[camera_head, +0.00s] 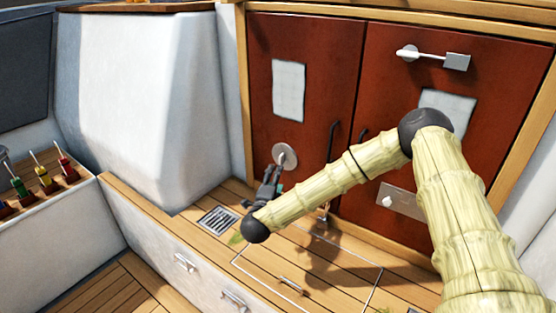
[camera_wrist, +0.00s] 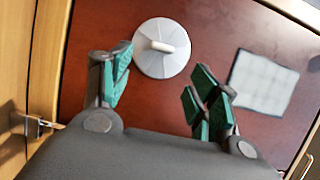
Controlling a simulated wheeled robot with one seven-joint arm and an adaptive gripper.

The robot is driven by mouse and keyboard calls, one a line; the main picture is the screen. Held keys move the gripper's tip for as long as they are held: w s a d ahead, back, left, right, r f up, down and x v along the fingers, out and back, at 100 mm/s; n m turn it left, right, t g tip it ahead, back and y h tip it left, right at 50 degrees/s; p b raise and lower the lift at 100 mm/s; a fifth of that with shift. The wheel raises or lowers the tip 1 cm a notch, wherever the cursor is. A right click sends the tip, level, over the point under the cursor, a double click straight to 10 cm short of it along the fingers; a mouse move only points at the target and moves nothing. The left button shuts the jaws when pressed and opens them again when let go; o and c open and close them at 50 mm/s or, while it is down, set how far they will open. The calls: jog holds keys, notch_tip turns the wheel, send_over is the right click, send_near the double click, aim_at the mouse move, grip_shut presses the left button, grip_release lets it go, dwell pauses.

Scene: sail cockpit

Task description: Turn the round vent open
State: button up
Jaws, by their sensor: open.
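The round vent (camera_head: 285,156) is a pale disc low on the left red-brown door. In the wrist view the vent (camera_wrist: 161,60) shows as a white disc with a raised bar-like grip (camera_wrist: 158,46) across its middle. My gripper (camera_head: 270,180) is just in front of and slightly below the vent in the head view. In the wrist view my gripper (camera_wrist: 160,85) has its green-padded fingers spread apart, with the vent showing beyond and between them. Nothing is between the fingers. I cannot tell whether a finger touches the vent.
A pale square panel (camera_wrist: 263,82) is beside the vent on the door. Dark vertical handles (camera_head: 332,141) stand near the door seam. A floor grate (camera_head: 217,220) lies left of my gripper. A row of colored levers (camera_head: 42,178) is at far left. A white block (camera_head: 140,100) stands left of the doors.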

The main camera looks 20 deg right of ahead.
aim_at(281, 161)
jog(key=p+x, duration=0.1)
jog(key=x, duration=0.9)
jog(key=shift+a+r, duration=0.15)
jog(key=shift+a, duration=0.1)
jog(key=c, duration=1)
